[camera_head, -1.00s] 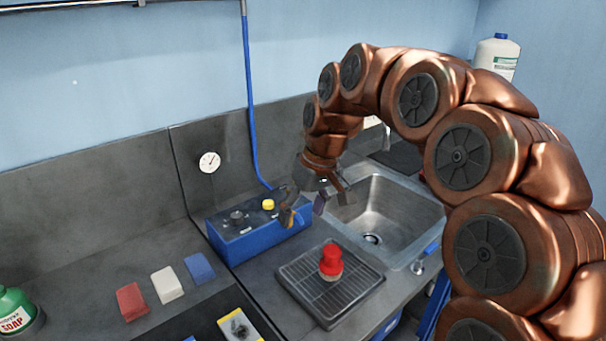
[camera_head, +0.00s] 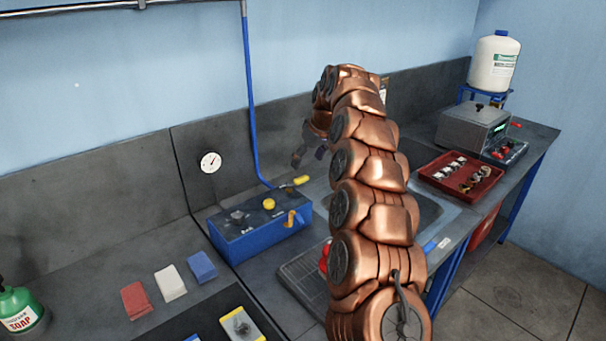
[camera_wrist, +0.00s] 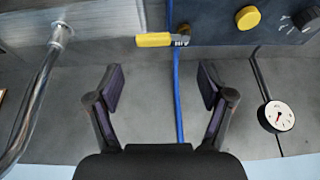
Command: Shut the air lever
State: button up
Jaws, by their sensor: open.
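The air lever (camera_wrist: 154,40) is a yellow handle on a brass fitting, marked AIR in the wrist view. It points left there, beyond the edge of the blue box (camera_wrist: 220,20). In the head view the lever (camera_head: 295,182) sticks out from the back right of the blue box (camera_head: 250,243), pointing right. My gripper (camera_wrist: 160,85) is open and empty, its fingers apart from the lever. In the head view my gripper (camera_head: 307,151) is near the back wall, above and behind the lever, partly hidden by my arm.
A blue hose (camera_head: 251,100) rises behind the box. A round gauge (camera_head: 210,162) is on the backsplash. A yellow knob (camera_head: 268,204) and a dark knob top the box. The sink faucet (camera_wrist: 40,85) is left in the wrist view. A red tray (camera_head: 460,178) stands at right.

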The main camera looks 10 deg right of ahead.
aim_at(302, 178)
jog(key=p+x, duration=0.1)
jog(key=x, duration=0.4)
jog(key=p+x, duration=0.1)
jog(key=x, duration=0.2)
jog(key=shift+w+d+p, duration=0.3)
jog(key=shift+w+d, duration=0.05)
grip_shut()
dwell(0.5)
